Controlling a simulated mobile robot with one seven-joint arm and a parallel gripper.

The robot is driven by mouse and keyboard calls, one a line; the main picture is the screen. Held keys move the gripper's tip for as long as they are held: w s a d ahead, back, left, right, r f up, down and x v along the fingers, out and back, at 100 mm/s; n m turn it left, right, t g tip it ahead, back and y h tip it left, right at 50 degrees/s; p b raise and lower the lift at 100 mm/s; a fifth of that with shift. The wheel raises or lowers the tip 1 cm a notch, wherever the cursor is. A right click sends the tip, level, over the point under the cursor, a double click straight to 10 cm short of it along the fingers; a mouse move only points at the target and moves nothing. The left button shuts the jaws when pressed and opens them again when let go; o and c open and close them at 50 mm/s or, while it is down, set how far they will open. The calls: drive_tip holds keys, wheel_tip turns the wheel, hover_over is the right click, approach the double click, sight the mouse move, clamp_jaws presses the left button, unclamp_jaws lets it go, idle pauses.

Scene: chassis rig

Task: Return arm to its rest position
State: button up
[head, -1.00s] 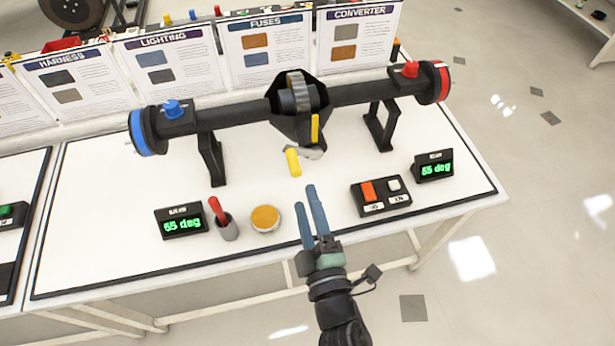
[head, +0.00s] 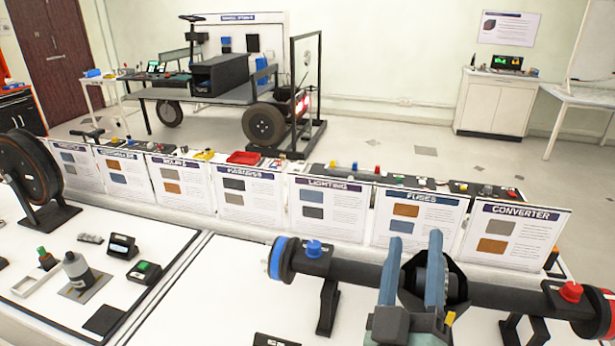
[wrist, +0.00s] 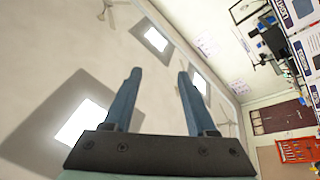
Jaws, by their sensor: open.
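My gripper (head: 412,262) is at the lower right of the head view, raised in front of the axle rig (head: 350,268). Its two blue fingers point up and stand apart with nothing between them. The fingers hide part of the rig's middle housing. In the wrist view, my gripper (wrist: 158,95) is open and empty, with the ceiling and its lights behind it.
The axle rig has a blue cap (head: 314,248) and a red cap (head: 571,291). A row of upright info boards, such as the lighting board (head: 328,212), stands behind it. A wheel stand (head: 35,175) is at the left. A chassis cart (head: 222,80) stands farther back.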

drive_tip(key=s+a+r+m+t+y, duration=0.1)
drive_tip(key=s+a+r+t+y, duration=0.1)
drive_tip(key=r, duration=0.8)
drive_tip(key=s+a+r+m+t+y, duration=0.1)
drive_tip(key=s+a+r+t+y, duration=0.1)
drive_tip(key=s+a+r, duration=0.2)
drive_tip(key=s+a+r+m+t+y, duration=0.2)
drive_tip(key=a+r, duration=0.5)
drive_tip(key=r, duration=1)
drive_tip(key=shift+s+a+r+y, duration=0.35)
drive_tip(key=shift+s+y, duration=0.05)
drive_tip(key=shift+s, duration=0.4)
